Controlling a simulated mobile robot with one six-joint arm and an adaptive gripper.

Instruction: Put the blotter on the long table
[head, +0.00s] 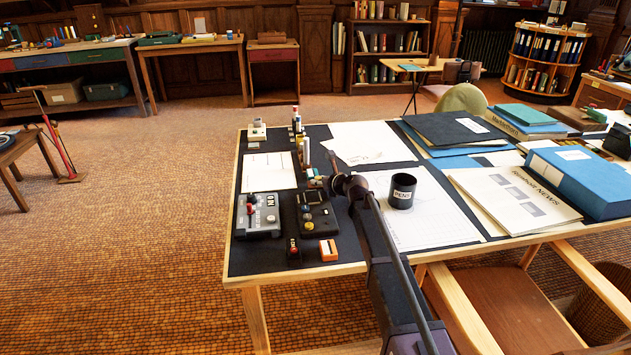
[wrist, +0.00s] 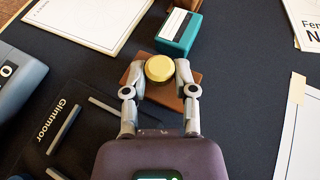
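The blotter appears to be the brown block with a round yellow knob (wrist: 160,68) in the middle of the wrist view. It sits on or just above the dark desk mat; I cannot tell which. My gripper (wrist: 161,72) has its two fingers drawn in on either side of the knob, seemingly touching it. In the head view my gripper (head: 322,181) reaches over the left part of the near desk and mostly hides the blotter. A long table with coloured drawer fronts (head: 85,50) stands at the back left, probably the task's long table, with several items on top.
A teal box (wrist: 180,32) stands just beyond the blotter. A black Glintmoor device (head: 318,213) and a grey control box (head: 258,215) lie close by. A pen cup (head: 402,191) stands right of my arm. The tiled floor (head: 165,200) left of the desk is largely clear.

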